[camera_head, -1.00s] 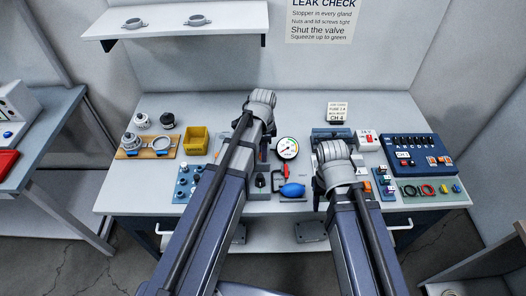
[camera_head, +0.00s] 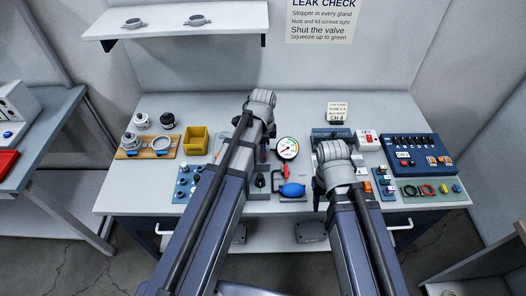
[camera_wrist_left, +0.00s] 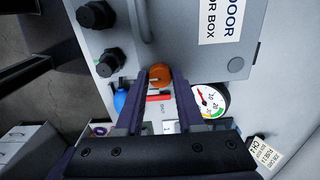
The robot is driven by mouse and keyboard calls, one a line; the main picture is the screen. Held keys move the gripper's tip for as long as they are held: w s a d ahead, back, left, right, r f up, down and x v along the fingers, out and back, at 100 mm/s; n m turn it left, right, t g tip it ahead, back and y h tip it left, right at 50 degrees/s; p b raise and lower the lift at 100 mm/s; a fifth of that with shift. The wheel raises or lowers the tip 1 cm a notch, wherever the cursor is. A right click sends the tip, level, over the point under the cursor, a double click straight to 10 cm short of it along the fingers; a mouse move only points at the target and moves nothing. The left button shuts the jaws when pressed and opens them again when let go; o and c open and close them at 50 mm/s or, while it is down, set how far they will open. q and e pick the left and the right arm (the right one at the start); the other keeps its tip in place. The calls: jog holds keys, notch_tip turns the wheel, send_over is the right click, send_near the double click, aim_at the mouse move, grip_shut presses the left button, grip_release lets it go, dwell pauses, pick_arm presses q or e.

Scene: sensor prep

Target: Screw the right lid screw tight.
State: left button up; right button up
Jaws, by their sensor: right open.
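The sensor box (camera_wrist_left: 190,50) fills the upper part of the left wrist view, its grey lid carrying a white label. A round orange lid screw (camera_wrist_left: 160,75) sits at the lid's edge. My left gripper (camera_wrist_left: 160,84) has its two fingers on either side of the screw head and appears shut on it. In the head view my left gripper (camera_head: 262,150) points down over the box, and its arm hides most of the box and the screw. My right gripper (camera_head: 333,158) is open above the bench to the right; its fingertips are largely hidden by its own wrist.
A pressure gauge (camera_head: 287,148) and blue squeeze bulb (camera_head: 292,190) stand close right of my left gripper. Two black knobs (camera_wrist_left: 97,15) project from the box. A yellow bin (camera_head: 196,140) and wooden fixture (camera_head: 148,153) are left; a blue control panel (camera_head: 418,153) is right.

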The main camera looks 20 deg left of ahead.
pick_arm(q)
jog(key=o, duration=0.4)
jog(key=shift+c, duration=0.2)
jog(key=shift+r, duration=0.15)
notch_tip(320, 180, up, 8)
jog(key=p, duration=0.8)
jog(key=shift+f, duration=0.2)
jog(key=shift+f, duration=0.1)
jog(key=shift+s+d, duration=0.1)
jog(key=shift+s, duration=0.05)
jog(key=s+d+n+y+b, duration=0.1)
jog(key=s+d+n, duration=0.9)
jog(key=s, duration=0.4)
jog(key=shift+s+d+f+n, duration=0.25)
jog(key=shift+f+n, duration=0.15)
jog(key=shift+n, duration=0.2)
